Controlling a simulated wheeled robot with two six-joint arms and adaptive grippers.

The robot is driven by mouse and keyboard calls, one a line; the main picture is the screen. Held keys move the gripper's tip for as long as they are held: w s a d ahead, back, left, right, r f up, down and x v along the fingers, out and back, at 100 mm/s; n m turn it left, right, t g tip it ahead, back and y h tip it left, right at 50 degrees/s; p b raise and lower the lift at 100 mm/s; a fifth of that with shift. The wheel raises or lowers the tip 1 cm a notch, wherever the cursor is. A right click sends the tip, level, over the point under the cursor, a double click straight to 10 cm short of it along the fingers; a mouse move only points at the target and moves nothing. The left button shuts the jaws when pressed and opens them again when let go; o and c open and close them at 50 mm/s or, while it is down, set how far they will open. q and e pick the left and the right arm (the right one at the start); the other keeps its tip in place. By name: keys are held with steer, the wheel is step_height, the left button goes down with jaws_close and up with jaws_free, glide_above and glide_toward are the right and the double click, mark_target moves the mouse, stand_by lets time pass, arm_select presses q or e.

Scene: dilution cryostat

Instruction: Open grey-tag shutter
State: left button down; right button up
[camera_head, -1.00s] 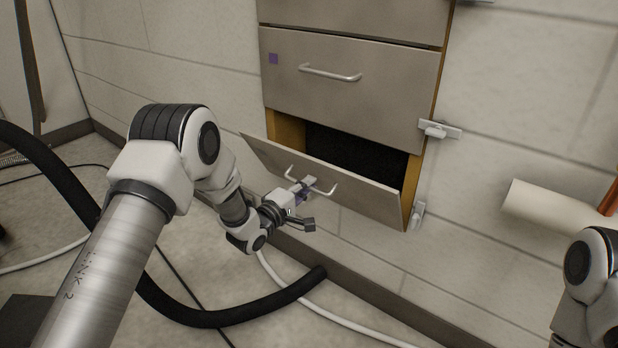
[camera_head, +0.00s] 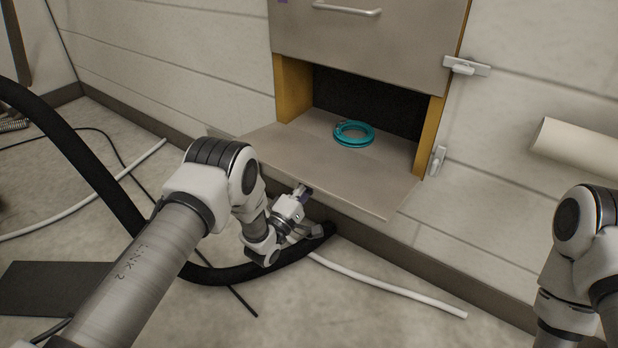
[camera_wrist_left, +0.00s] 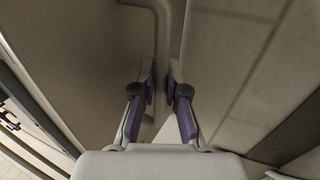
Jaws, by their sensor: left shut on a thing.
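The lowest shutter (camera_head: 330,165) is folded down and lies nearly flat, its bay open above it. No grey tag shows on the face I can see. My left gripper (camera_head: 303,190) is at the shutter's front edge. In the left wrist view, the left gripper (camera_wrist_left: 161,80) is shut on the shutter's bar handle (camera_wrist_left: 162,45), which runs between its fingers. In the head view the handle is hidden below the panel. Only part of my right arm shows at the right edge; its gripper is out of view.
A teal ring-shaped coil (camera_head: 353,134) lies inside the open bay. A closed shutter (camera_head: 370,35) with a handle is above. Latches (camera_head: 466,66) sit on the right side. A black hose (camera_head: 215,274) and a white cable (camera_head: 390,288) lie on the floor. A pale roll (camera_head: 580,148) juts out at right.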

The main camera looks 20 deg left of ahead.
mark_target(312, 165)
arm_select(q)
steer(key=shift+w+f+t+b, duration=0.15)
steer(key=shift+f+t+b, duration=0.55)
steer(key=shift+f, duration=0.05)
arm_select(e)
steer(key=shift+w+f, duration=0.2)
steer(key=shift+f, duration=0.35)
steer(key=shift+w+f, duration=0.2)
steer(key=shift+f, duration=0.35)
arm_select(q)
steer(key=c, duration=1.2)
jaws_free()
steer(key=shift+r, duration=0.15)
step_height(312, 165, up, 10)
steer(key=shift+f, duration=0.1)
